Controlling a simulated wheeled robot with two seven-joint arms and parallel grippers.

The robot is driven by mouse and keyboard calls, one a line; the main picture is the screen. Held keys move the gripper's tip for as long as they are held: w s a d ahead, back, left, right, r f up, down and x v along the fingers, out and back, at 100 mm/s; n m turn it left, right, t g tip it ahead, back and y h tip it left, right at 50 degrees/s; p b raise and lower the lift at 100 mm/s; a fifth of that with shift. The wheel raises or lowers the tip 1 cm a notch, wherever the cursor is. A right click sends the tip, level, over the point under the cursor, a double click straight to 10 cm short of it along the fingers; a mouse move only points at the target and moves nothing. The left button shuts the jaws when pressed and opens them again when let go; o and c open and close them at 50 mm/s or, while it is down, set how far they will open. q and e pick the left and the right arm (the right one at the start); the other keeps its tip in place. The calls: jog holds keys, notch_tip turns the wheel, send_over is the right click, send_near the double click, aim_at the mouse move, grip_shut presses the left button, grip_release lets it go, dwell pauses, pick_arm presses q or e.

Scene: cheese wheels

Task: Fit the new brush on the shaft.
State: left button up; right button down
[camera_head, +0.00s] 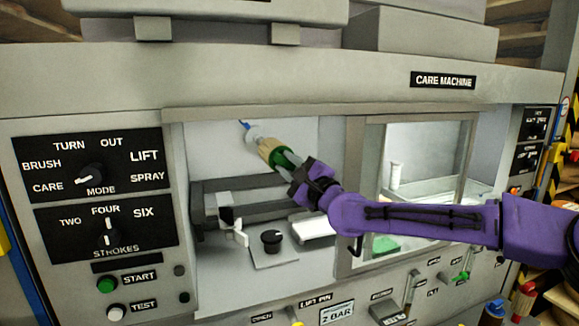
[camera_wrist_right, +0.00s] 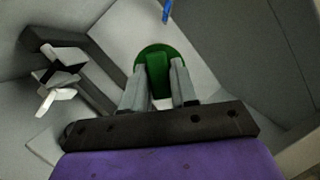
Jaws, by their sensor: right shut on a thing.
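The brush (camera_head: 270,149), with a green back and cream bristles, is held in my right gripper (camera_head: 291,163) inside the open bay of the machine. In the right wrist view the round green back (camera_wrist_right: 152,52) sits between the two grey fingers of my gripper (camera_wrist_right: 158,88), which are shut on it. The brush points up and left toward a pale round part (camera_head: 252,135) on the back wall, possibly the shaft's end. The brush hides most of that part, so I cannot tell whether they touch. My left gripper is not in view.
A black knob (camera_head: 271,238), a white winged part (camera_head: 233,230) and a white block (camera_head: 312,228) are low in the bay. A framed glass door (camera_head: 356,200) stands right of the opening, close to my right arm. A blue piece (camera_wrist_right: 167,10) is above the brush.

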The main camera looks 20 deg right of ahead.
jog(key=shift+w+a+p, duration=0.1)
jog(key=shift+w+p, duration=0.4)
jog(key=shift+w, duration=2.75)
jog(key=c, duration=0.8)
grip_release()
jog(key=b+v, duration=0.4)
jog(key=v, duration=0.6)
jog(key=shift+s, duration=0.3)
jog(key=shift+f, duration=0.1)
